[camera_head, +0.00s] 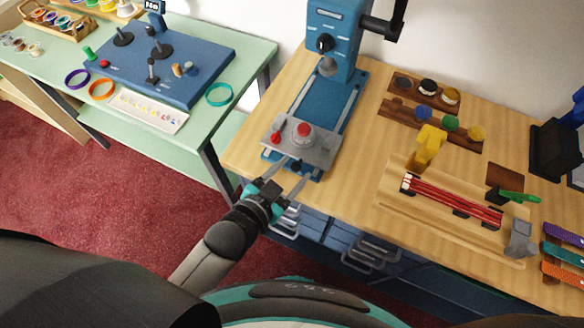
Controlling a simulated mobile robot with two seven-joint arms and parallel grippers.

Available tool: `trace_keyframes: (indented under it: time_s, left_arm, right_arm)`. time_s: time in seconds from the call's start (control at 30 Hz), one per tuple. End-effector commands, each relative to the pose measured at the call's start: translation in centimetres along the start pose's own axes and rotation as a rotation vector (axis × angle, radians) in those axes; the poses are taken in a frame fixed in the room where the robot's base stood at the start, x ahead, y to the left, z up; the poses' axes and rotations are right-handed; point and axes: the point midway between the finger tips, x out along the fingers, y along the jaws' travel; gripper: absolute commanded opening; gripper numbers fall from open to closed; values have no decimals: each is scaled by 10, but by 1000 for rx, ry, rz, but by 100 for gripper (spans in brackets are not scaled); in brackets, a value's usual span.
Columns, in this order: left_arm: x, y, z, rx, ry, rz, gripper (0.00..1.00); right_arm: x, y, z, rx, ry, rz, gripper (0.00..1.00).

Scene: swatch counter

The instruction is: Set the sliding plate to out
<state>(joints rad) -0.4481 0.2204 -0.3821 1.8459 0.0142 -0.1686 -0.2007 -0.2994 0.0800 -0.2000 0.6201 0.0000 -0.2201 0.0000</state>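The sliding plate (318,150) is a grey metal plate at the front end of the blue press (335,42), over the press's blue base. A round pale dish with a red centre (304,133) sits on it, and a red knob (276,138) is at its left. A small dark knob (296,166) shows at its front edge. My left gripper (291,172) is at this front edge, its two fingers apart on either side of the dark knob. Whether they touch it cannot be told. My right gripper is not in view.
The wooden counter (352,187) bears a jig with red rods (455,200) and a yellow clamp (428,146) to the right. Racks of small pots stand behind. A green table (215,128) with a blue board (190,68) is at the left, beyond a gap.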

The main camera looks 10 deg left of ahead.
Motion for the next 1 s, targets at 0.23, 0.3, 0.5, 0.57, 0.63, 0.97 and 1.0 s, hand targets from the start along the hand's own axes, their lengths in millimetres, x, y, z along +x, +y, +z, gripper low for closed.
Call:
trace_keyframes:
  time_s: [0.23, 0.3, 0.5, 0.57, 0.63, 0.97, 1.0]
  left_arm:
    - [1, 0, -2, -1, 3, -1, 60]
    - [1, 0, -2, -1, 4, -1, 60]
    - [-8, 0, -1, 0, 2, -1, 60]
    - [-15, 0, -1, -1, 1, 0, 60]
    - [-26, 0, -1, 0, 0, 1, 60]
    - [-83, 0, -1, -1, -1, 1, 60]
    - [-90, 0, -1, -1, -1, 0, 60]
  right_arm:
    - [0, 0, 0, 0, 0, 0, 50]
    - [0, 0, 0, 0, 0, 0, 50]
    - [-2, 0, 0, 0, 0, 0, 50]
    - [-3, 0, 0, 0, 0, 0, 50]
    - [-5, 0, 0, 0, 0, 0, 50]
    - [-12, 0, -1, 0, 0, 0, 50]
    - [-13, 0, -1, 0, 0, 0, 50]
